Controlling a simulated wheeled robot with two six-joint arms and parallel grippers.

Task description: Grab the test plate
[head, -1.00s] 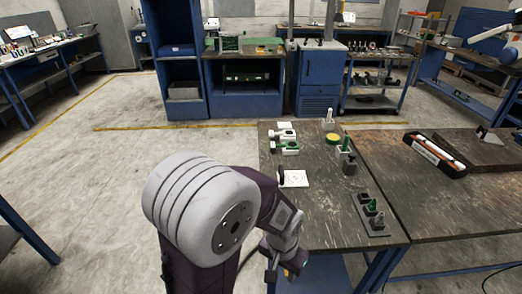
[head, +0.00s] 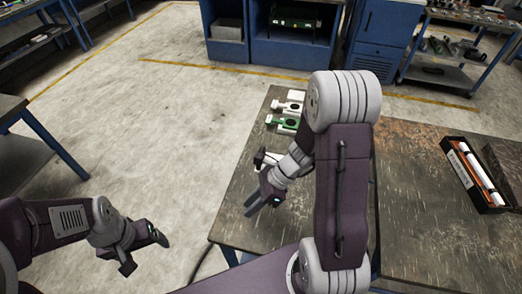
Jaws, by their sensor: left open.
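Two plate-like pieces lie at the far left of the wooden table (head: 232,205): a white one (head: 287,107) and a green-and-white one (head: 284,123). I cannot tell which is the test plate. A white card (head: 271,158) with a small dark piece beside it lies nearer, partly behind my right gripper. My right gripper (head: 250,207) is over the table's left part, pointing down-left, apart from the plates; its jaw opening is unclear. My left gripper (head: 145,254) is open and empty over the floor, left of the table.
My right arm hides the table's middle, including whatever stands there. A black tray with white rods (head: 476,174) lies on the right part of the table. Blue cabinets (head: 376,40) stand behind.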

